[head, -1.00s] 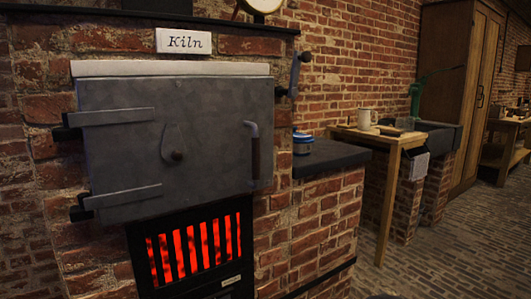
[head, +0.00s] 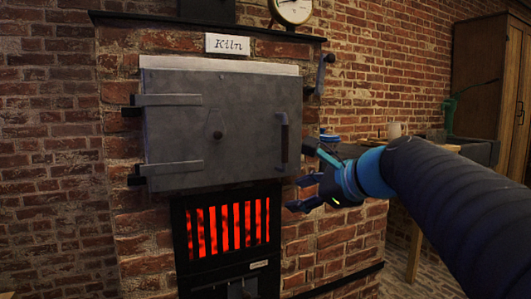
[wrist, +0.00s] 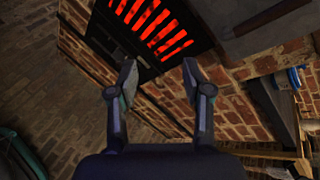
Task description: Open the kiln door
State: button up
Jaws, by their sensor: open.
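The kiln door (head: 240,110) is a dark grey metal slab, shut against the brick kiln, with two strap hinges on its left. Its dark upright handle (head: 283,137) is near the door's right edge. My gripper (head: 296,178) is just right of and a little below the handle, with its fingers apart and empty. In the wrist view my gripper (wrist: 155,85) is open, with brickwork between and beyond the fingers.
A grate (head: 228,228) glows red below the door. A dark lever (head: 322,73) is on the wall right of the kiln. A blue-banded jar (head: 330,138) stands behind my gripper. A mug (head: 394,131) is farther right. Brick floor is open at the lower right.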

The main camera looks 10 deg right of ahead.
aim_at(288, 133)
jog(key=w+d+r+m+t+y+b, duration=0.2)
jog(key=w+d+r+m+t+b, duration=0.15)
jog(key=w+d+r+m, duration=0.5)
jog(key=shift+m+t, duration=0.25)
jog(key=shift+t, duration=0.2)
jog(key=x, duration=0.4)
jog(key=a+r+x, duration=0.1)
jog(key=x, duration=0.3)
jog(key=s+p+x, duration=0.1)
jog(key=x, duration=0.4)
jog(key=shift+a+r, duration=0.25)
jog(key=shift+a, duration=0.1)
jog(key=shift+s, duration=0.1)
grip_shut()
